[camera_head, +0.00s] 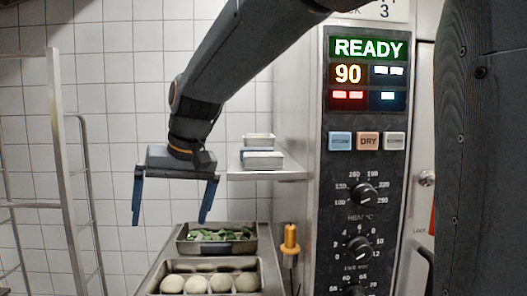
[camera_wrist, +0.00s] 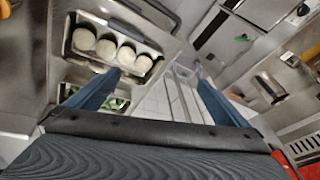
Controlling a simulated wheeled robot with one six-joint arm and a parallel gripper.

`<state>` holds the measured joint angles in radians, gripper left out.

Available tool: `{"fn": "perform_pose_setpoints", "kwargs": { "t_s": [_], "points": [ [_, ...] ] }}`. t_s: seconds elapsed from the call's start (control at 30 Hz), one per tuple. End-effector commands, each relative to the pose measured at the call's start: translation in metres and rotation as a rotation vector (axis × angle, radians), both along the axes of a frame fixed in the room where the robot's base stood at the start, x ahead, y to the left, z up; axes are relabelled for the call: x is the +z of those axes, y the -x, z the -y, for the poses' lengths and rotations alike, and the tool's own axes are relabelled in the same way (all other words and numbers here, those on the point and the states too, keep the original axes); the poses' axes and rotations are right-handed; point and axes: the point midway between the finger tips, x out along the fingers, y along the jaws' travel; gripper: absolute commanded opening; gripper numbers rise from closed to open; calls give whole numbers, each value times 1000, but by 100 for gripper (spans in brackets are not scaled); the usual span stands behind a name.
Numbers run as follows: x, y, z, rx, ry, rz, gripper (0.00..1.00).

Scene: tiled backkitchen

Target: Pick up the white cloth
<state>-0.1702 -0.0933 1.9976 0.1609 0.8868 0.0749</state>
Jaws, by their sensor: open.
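I cannot make out a white cloth for certain. A pale, flat-topped item (camera_head: 262,159) lies on the small metal shelf beside the oven, with another pale item (camera_head: 258,140) behind it; whether either is folded cloth or a container, I cannot tell. My gripper (camera_head: 170,222) hangs open and empty, to the left of the shelf, its two blue fingers pointing down and wide apart. In the wrist view my gripper (camera_wrist: 160,74) has nothing between its fingers, and no cloth is clear there.
Below stand a tray of dough balls (camera_head: 166,291) and a tray of greens (camera_head: 182,245) on a metal counter. An orange-handled tool (camera_head: 290,240) stands beside them. The oven control panel (camera_head: 366,150) is at right, a metal rack (camera_head: 62,170) at left. The shelf (camera_head: 290,176) juts out leftward.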

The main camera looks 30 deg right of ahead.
Motion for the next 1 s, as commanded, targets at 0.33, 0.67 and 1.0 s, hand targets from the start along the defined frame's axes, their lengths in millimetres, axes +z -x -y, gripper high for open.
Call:
{"fn": "perform_pose_setpoints", "kwargs": {
  "t_s": [0.33, 0.67, 1.0],
  "points": [
    [176, -16, -23, -34, -103, 111, 100],
    [174, -19, 109, -222, 44, 33, 100],
    [188, 11, 218, -411, 162, -57, 100]
  ]
}}
